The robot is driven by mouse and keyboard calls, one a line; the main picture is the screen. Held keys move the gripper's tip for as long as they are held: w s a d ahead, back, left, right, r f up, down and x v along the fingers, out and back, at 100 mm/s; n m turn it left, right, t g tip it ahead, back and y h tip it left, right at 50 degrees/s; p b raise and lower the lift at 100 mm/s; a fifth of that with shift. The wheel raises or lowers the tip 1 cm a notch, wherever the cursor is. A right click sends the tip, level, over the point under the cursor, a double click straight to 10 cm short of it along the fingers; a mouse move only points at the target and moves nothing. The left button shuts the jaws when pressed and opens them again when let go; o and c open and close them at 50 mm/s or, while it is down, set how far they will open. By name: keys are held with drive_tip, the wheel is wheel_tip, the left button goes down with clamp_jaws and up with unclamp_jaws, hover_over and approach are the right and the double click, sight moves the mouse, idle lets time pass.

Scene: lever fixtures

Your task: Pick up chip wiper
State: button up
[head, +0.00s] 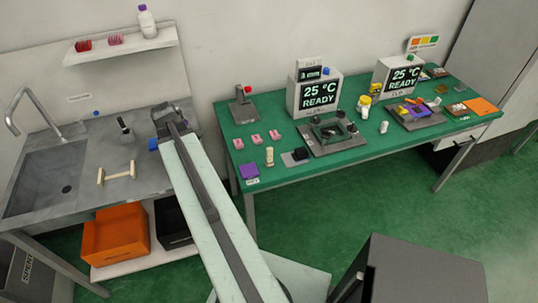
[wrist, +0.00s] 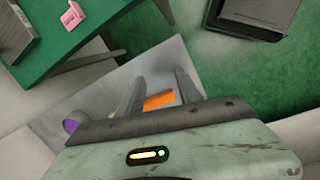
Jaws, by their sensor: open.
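No object in view is clearly labelled as the chip wiper. Two small cream pieces could be it, and I cannot tell which: an upright one (head: 269,156) near the front of the green bench, and a bar with end pieces (head: 117,174) on the grey sink counter. My gripper (head: 170,118) is over the right side of the sink counter, left of the bench and apart from both pieces. In the wrist view my gripper (wrist: 158,84) shows two spread grey fingers with nothing held between them. Neither cream piece is recognisable in the wrist view.
The green bench (head: 360,145) carries pink blocks (head: 256,139), a purple pad (head: 249,170), dark fixtures and two display boxes (head: 318,95). The sink (head: 50,180) is at left. An orange bin (head: 116,234) is below the counter. A dark box (head: 420,275) stands at front right.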

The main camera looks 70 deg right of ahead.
sight(269, 149)
drive_tip(key=s+d+n, duration=0.1)
drive_tip(key=s+d, duration=0.4)
drive_tip(key=s, duration=0.2)
drive_tip(key=s+d+n+g, duration=0.1)
drive_tip(key=s+d, duration=0.4)
drive_tip(key=s, duration=0.3)
drive_tip(key=s+d+r+n, duration=0.1)
drive_tip(key=s+d, duration=0.5)
drive_tip(key=s, duration=0.1)
drive_tip(key=shift+s+r+g+p, duration=0.1)
drive_tip(key=shift+s+g+p, duration=0.2)
drive_tip(key=shift+s+g, duration=0.1)
drive_tip(key=b+x, duration=0.2)
drive_tip(key=shift+w+f+b, duration=0.1)
drive_tip(key=shift+f+b, duration=0.2)
drive_tip(key=b+x, duration=0.5)
drive_tip(key=shift+d+f, duration=0.25)
drive_tip(key=shift+f, duration=0.05)
drive_tip(key=shift+r, duration=0.2)
clamp_jaws()
